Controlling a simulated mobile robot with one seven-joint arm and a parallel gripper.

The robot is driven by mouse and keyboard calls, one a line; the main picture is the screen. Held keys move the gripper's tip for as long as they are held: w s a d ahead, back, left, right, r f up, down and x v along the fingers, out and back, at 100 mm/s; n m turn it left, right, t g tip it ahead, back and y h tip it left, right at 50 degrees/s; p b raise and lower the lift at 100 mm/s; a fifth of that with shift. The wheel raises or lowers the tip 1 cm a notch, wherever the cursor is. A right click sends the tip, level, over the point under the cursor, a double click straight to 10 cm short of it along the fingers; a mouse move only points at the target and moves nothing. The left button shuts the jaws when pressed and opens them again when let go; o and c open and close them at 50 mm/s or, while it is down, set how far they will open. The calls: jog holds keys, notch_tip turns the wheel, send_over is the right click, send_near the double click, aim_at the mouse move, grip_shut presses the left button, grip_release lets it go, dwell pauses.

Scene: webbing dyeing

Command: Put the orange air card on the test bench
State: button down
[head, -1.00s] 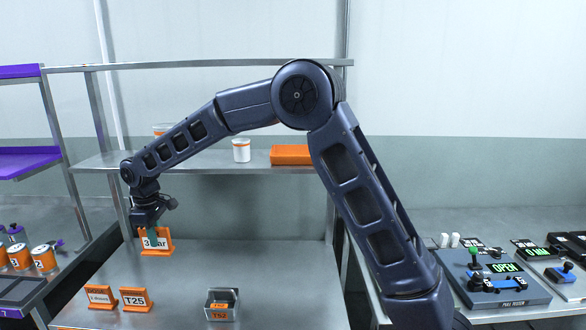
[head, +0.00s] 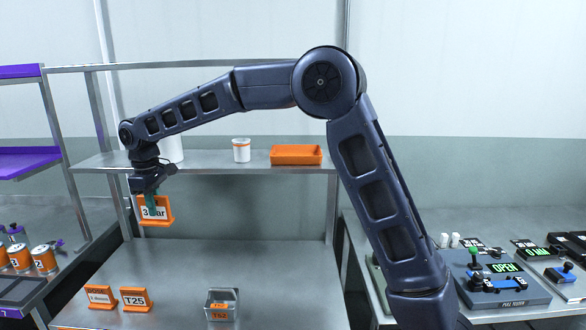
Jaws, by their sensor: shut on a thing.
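The orange air card (head: 167,212) has a white face reading "3 Bar". My gripper (head: 153,203) is shut on it and holds it upright in the air, above the back left part of the steel bench (head: 205,262). My fingers cover part of the card's face. Which surface is the test bench is not marked in the picture.
Orange cards reading "DOSE" (head: 99,297) and "T25" (head: 136,299) stand at the bench's front left. A clear box (head: 222,292) holds a "T62" tag. A shelf (head: 285,171) carries a white jar (head: 241,150) and an orange tray (head: 296,154). A pull tester (head: 500,287) stands at right.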

jog(key=w+d+f+m, duration=0.2)
jog(key=w+d+m, duration=0.1)
jog(key=d, duration=0.8)
jog(key=w+d+f+m, duration=0.3)
jog(key=w+d, duration=0.1)
jog(key=d, duration=0.7)
jog(key=w+d+f+m, duration=0.2)
jog(key=w+d+m, duration=0.1)
jog(key=d, duration=0.9)
jog(key=s+d+f+m, duration=0.2)
jog(key=s+d, duration=0.2)
jog(key=d, duration=0.6)
jog(key=s+d+f+m, duration=0.2)
jog(key=s+d+m, duration=0.1)
jog(key=d, duration=0.7)
jog(key=s+d+f+m, duration=0.2)
jog(key=s+d, duration=0.2)
jog(key=d, duration=0.6)
jog(key=w+d+f+m, duration=0.1)
jog(key=w+f, duration=0.3)
jog(key=w, duration=1.6)
jog(key=w+d+f+m, duration=0.1)
jog(key=w+f+m, duration=0.2)
jog(key=w, duration=1.7)
jog(key=shift+w+f+m, duration=0.4)
jog(key=shift+f, duration=0.25)
jog(key=shift+r, duration=0.1)
